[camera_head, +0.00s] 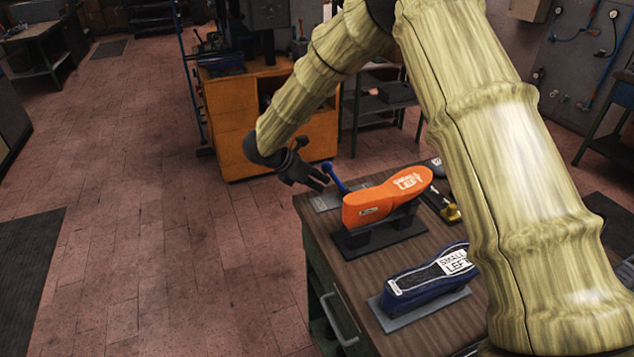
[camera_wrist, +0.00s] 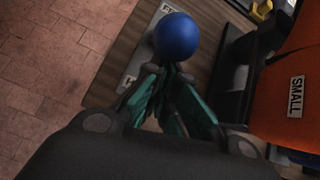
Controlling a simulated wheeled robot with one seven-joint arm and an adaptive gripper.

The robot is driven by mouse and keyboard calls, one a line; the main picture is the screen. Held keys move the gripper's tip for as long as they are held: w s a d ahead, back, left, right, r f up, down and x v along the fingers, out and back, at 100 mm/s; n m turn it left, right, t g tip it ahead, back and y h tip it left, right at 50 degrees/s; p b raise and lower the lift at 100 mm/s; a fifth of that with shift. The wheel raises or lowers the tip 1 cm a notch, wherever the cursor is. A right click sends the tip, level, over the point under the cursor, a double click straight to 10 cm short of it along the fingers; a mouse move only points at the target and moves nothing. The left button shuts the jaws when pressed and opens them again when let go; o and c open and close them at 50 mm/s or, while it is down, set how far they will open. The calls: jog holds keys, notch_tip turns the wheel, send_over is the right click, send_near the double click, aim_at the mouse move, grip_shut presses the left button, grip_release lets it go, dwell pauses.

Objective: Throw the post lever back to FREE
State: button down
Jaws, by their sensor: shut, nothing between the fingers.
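The post lever (camera_head: 333,176) is blue with a round knob and stands on a grey plate (camera_head: 325,203) at the table's far left corner. In the wrist view its blue knob (camera_wrist: 177,36) is just beyond my fingertips. My gripper (camera_head: 322,182) is shut and empty, beside the lever on its left. In the wrist view my gripper (camera_wrist: 165,75) has its fingertips together, close to the knob; I cannot tell whether they touch it. The lever's shaft is mostly hidden behind the knob and fingers there. Lettering on the plate is too partly covered to read.
An orange last marked SMALL LEFT (camera_head: 386,197) sits on a black stand right of the lever. A blue shoe marked SMALL LEFT (camera_head: 428,278) lies nearer on a grey pad. A yellow-and-black tool (camera_head: 450,212) lies behind. Open floor (camera_head: 190,240) is left of the table.

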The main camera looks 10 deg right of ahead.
aim_at(325, 167)
jog(key=shift+d+r, duration=0.1)
jog(key=shift+d+r+y, duration=0.15)
jog(key=shift+r+y, duration=0.05)
jog(key=shift+y, duration=0.1)
jog(key=shift+w+d+r, duration=0.1)
jog(key=shift+d+r, duration=0.05)
jog(key=shift+w+d+r+g+y, duration=0.1)
jog(key=shift+d+r+g+y, duration=0.05)
jog(key=shift+d+r+y, duration=0.45)
jog(key=shift+w+d+r+g+y, duration=0.15)
jog(key=shift+d+r+y, duration=0.2)
jog(key=shift+y, duration=0.45)
jog(key=w+d+r+g+y+p, duration=0.1)
jog(key=d+y+p, duration=0.2)
jog(key=d, duration=0.6)
jog(key=shift+w+r+y+p, duration=0.2)
jog(key=shift+w+y+p, duration=0.1)
jog(key=shift+y, duration=1.1)
jog(key=shift+d, duration=0.1)
jog(key=shift+r, duration=0.1)
